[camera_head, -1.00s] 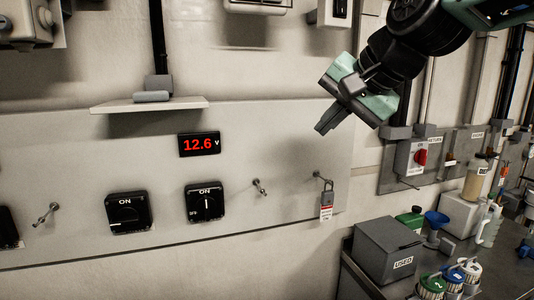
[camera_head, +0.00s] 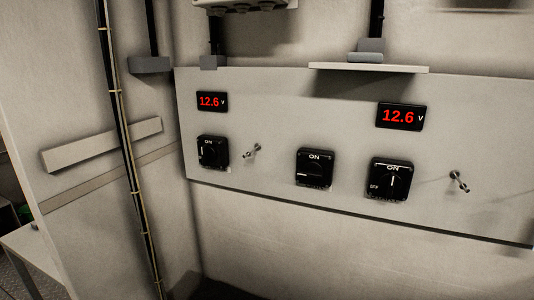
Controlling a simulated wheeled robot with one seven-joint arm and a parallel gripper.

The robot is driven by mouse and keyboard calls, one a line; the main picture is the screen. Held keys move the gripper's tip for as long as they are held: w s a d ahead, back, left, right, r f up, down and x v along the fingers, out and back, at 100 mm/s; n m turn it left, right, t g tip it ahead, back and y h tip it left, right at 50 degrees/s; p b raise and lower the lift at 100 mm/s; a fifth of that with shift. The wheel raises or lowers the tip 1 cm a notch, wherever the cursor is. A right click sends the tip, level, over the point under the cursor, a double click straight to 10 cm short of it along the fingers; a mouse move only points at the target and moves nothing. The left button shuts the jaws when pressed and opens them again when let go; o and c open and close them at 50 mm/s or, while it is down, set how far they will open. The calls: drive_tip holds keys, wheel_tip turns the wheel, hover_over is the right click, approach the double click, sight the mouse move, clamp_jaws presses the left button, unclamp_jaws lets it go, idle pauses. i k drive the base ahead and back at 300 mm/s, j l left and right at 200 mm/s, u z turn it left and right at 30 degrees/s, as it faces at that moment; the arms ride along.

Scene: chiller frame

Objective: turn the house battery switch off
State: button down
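Three black rotary switches sit on the grey wall panel (camera_head: 250,110) in the head view. The left switch (camera_head: 213,151) is under a red 12.6 V display (camera_head: 211,101). The middle switch (camera_head: 314,168) has ON at its top; its knob position is hard to tell. The right switch (camera_head: 391,179) is under another 12.6 V display (camera_head: 401,116); OFF is at its left, and its white pointer line stands upright toward ON. The small labels are unreadable, so I cannot tell which switch is the house battery's. My gripper is out of view.
A small metal toggle (camera_head: 252,152) is between the left and middle switches; another toggle (camera_head: 459,182) is right of the right switch. A shelf (camera_head: 368,68) juts out above the right display. A dark vertical conduit (camera_head: 124,130) runs left of the panel. The panel front is unobstructed.

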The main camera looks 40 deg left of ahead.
sight(209, 155)
drive_tip(key=u, duration=1.8)
drive_tip(key=j+z, duration=0.15)
drive_tip(key=z, duration=0.35)
drive_tip(key=i+j+z, duration=0.1)
drive_tip(key=j+z, duration=0.2)
drive_tip(key=j, duration=0.35)
drive_tip(key=j+z, duration=0.3)
drive_tip(key=j, duration=1.25)
drive_tip(key=j+z, duration=0.1)
drive_tip(key=j, duration=0.75)
drive_tip(key=k, duration=0.05)
